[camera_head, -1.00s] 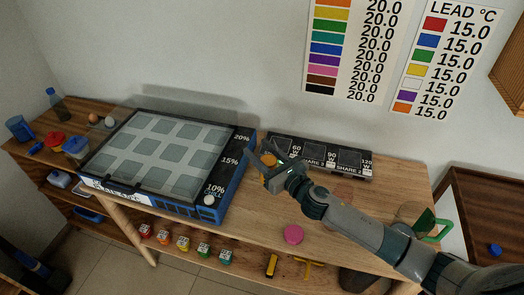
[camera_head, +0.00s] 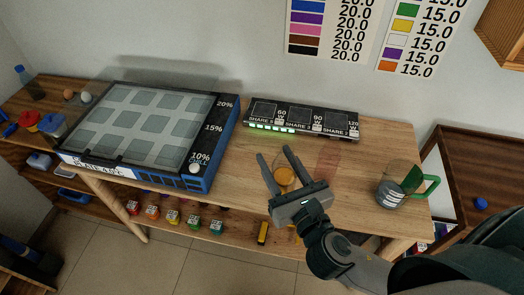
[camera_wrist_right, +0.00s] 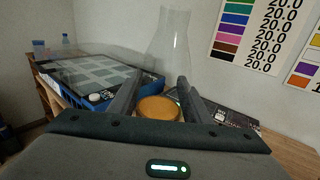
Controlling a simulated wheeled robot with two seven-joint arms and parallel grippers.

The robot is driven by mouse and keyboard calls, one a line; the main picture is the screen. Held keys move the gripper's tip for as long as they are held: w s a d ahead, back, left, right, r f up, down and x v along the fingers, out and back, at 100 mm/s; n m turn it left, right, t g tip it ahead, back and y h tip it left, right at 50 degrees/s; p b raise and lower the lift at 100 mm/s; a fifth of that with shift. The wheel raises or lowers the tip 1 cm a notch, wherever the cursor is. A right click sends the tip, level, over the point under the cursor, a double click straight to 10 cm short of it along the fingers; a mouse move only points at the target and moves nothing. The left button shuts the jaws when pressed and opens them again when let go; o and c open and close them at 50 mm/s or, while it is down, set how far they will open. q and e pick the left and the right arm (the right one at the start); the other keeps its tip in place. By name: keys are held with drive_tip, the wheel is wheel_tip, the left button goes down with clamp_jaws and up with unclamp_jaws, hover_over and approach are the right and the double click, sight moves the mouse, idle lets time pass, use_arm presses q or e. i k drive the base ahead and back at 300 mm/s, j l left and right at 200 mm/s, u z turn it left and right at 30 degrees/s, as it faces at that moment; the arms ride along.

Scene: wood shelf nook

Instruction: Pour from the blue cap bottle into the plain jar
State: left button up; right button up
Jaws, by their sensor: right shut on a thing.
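My right gripper (camera_head: 279,172) is shut on a clear vessel with amber contents (camera_head: 285,177), above the wooden table. In the right wrist view the clear vessel (camera_wrist_right: 172,45) rises between the fingers, wide below and narrower above. Its amber part (camera_wrist_right: 158,108) sits low between them. I cannot tell whether this vessel is the plain jar. A dark bottle with a blue cap (camera_head: 27,82) stands at the far left of the table, away from the gripper. My left gripper is not in view.
A large blue-sided plate unit (camera_head: 150,130) fills the left of the table (camera_head: 240,180). A black panel (camera_head: 300,120) with green lights lies at the back. Red and blue lidded pots (camera_head: 50,125) sit far left.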

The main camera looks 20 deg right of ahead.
sight(329, 162)
drive_tip(key=k+l+z, duration=0.1)
drive_tip(key=z, duration=1)
